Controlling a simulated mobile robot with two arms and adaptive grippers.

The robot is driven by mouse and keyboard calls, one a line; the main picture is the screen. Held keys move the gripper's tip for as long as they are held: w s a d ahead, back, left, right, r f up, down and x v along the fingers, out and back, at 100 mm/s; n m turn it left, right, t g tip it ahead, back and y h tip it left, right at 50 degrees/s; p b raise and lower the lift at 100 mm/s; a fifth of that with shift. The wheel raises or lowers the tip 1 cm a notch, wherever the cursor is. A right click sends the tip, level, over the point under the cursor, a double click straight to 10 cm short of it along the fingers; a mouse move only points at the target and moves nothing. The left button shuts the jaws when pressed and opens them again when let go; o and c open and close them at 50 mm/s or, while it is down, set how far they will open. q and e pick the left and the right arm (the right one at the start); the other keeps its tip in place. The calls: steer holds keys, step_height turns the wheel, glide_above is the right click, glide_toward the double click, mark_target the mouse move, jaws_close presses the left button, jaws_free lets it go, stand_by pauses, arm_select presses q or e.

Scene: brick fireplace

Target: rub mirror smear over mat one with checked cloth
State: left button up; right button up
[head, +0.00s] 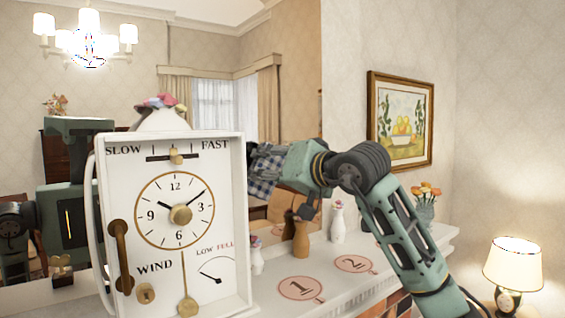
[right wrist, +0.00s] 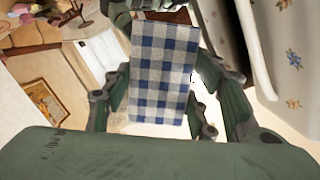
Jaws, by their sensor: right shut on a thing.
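The blue, white and grey checked cloth (head: 262,184) hangs from my right gripper (head: 268,157) in the head view, in front of the mirror (head: 215,50) and just right of the clock's top corner. In the right wrist view the cloth (right wrist: 162,75) fills the middle, between the finger links. I cannot tell whether it touches the glass. Mat one (head: 300,288), a pink round marked 1, lies on the mantel below and right of the cloth. I cannot make out a smear for certain; the clock, cloth and arm cover part of the glass. My left gripper is not in view.
A large white clock (head: 225,270) stands close at the left and blocks much of the mantel. A brown bottle (head: 301,240) and white vase (head: 338,225) stand behind the mats. Mat two (head: 357,264) lies right of mat one. A lamp (head: 513,265) is at lower right.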

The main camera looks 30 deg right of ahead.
steer(key=shift+p+x, duration=0.4)
steer(key=shift+x, duration=0.35)
steer(key=shift+r, duration=0.15)
steer(key=shift+w+d, duration=0.15)
steer(key=shift+d, duration=1.8)
steer(key=w+d+p, duration=0.1)
steer(key=d+p, duration=0.1)
steer(key=d, duration=0.5)
steer(key=shift+d, duration=0.35)
